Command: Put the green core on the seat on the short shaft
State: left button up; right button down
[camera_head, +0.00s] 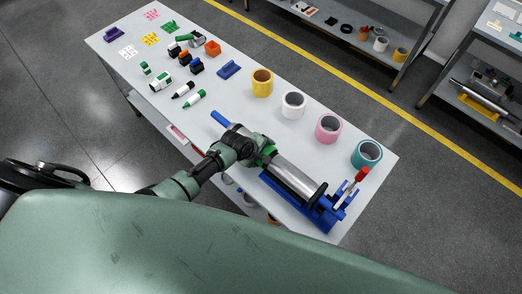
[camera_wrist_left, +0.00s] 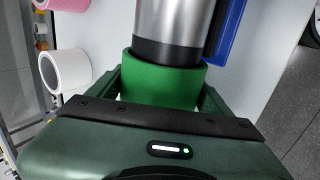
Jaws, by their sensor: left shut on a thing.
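The green core (camera_wrist_left: 160,88) is a short, wide ring between the two fingers of my left gripper (camera_wrist_left: 162,92), which is shut on it. In the head view, my left gripper (camera_head: 262,152) and the green core (camera_head: 268,152) are at the left end of the silver shaft (camera_head: 292,178). In the wrist view, the shaft's black end seat (camera_wrist_left: 165,52) meets the core's opening and appears to be inside its rim. I cannot tell how deep. The shaft lies along a blue stand (camera_head: 308,212) with a red-handled clamp (camera_head: 362,174) at its right end.
Yellow (camera_head: 262,84), white (camera_head: 293,106), pink (camera_head: 328,129) and teal (camera_head: 367,155) cores stand in a row along the table's far edge. Markers and small blocks lie at the table's left.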

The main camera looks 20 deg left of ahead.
pick_arm(q)
jog(key=shift+s+d, duration=0.1)
jog(key=shift+d, duration=0.25)
jog(key=shift+s+d, duration=0.1)
jog(key=shift+d, duration=0.05)
dwell(0.3)
jog(key=o, duration=1.5)
jog(key=shift+r, duration=0.1)
jog(key=shift+s+r, duration=0.25)
jog(key=shift+r, duration=0.1)
jog(key=v, duration=0.7)
jog(key=shift+w+b, duration=0.1)
jog(key=shift+b, duration=0.25)
